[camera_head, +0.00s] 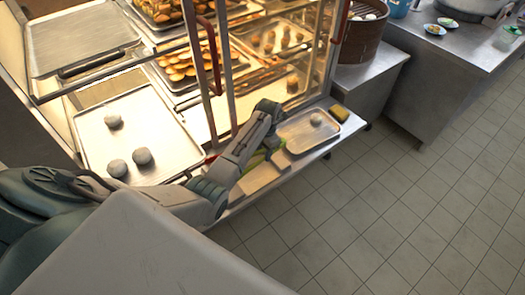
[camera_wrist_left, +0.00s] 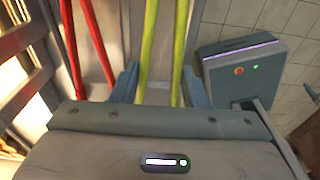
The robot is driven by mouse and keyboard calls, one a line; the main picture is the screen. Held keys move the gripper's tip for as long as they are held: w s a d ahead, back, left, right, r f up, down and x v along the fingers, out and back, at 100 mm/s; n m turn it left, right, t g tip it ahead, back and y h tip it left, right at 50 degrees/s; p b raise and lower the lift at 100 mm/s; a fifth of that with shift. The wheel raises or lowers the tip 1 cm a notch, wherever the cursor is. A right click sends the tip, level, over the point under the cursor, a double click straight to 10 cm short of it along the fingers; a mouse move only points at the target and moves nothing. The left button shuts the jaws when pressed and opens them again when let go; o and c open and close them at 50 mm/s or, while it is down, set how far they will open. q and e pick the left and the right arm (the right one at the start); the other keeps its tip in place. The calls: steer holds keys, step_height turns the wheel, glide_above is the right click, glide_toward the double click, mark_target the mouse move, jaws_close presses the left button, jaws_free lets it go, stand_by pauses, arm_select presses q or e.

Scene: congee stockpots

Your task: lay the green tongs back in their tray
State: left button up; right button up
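The green tongs show in the left wrist view (camera_wrist_left: 149,45) as two long bright green arms running up out of the frame. My left gripper (camera_wrist_left: 160,88) has one finger close against each outer side of them; it looks shut on the tongs. In the head view, my left arm reaches over the narrow front shelf, and the gripper (camera_head: 262,118) is hard to make out there. A bit of green shows beside the arm. The tongs' far ends are cut off in the wrist view. I cannot tell which shelf piece is their tray. My right gripper is not in view.
Red tong-like arms (camera_wrist_left: 76,45) lie to the left in the wrist view. A metal tray (camera_head: 292,145) with a bun and a yellow sponge (camera_head: 339,112) sit on the shelf. The lit glass cabinet with red handles (camera_head: 205,60) stands behind. The tiled floor at right is clear.

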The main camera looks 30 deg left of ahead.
arm_select(q)
steer(key=f+b, duration=0.6)
steer(key=f, duration=0.1)
steer(key=shift+s+a+b, duration=0.15)
steer(key=shift+a+b, duration=0.1)
steer(key=shift+b, duration=0.1)
steer(key=shift+f+b, duration=0.5)
steer(key=shift+f, duration=0.65)
